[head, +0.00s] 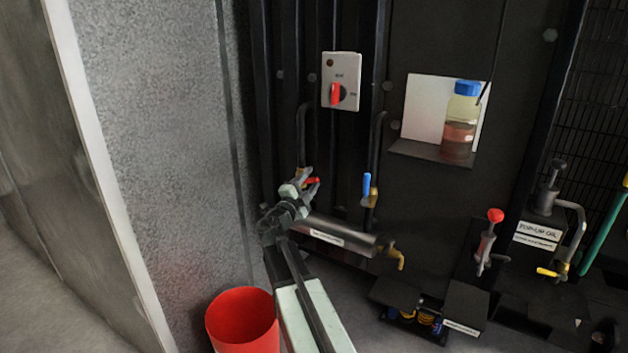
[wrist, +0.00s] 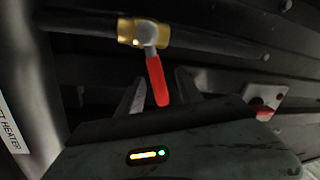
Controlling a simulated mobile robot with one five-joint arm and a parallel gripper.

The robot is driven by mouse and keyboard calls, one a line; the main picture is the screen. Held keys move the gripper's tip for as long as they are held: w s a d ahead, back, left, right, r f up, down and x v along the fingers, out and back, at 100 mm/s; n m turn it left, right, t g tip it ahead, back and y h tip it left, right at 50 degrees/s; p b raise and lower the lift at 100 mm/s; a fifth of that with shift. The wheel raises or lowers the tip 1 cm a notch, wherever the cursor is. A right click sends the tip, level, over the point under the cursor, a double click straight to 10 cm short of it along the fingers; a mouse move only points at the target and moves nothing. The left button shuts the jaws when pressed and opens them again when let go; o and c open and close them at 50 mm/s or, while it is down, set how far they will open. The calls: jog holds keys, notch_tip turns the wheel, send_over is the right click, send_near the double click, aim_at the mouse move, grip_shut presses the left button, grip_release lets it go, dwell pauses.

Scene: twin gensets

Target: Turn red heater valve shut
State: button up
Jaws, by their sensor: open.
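The red heater valve handle (wrist: 158,80) hangs from a brass valve body (wrist: 140,32) on a dark pipe in the wrist view. In the head view the red handle (head: 312,181) shows just beyond my gripper (head: 302,180). In the wrist view my gripper (wrist: 160,88) is open, with one finger on each side of the red handle. I cannot tell whether either finger touches it. The heater cylinder (head: 335,232) with its white label lies right of my arm.
A blue-handled valve (head: 367,186) stands to the right. Above is a grey switch box (head: 341,81) with a red knob. A bottle (head: 460,122) stands on a shelf. A red bucket (head: 243,322) is at lower left, near a grey wall (head: 170,130).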

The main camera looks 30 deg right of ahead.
jog(key=b+v, duration=0.1)
jog(key=v, duration=0.6)
jog(key=shift+a, duration=0.2)
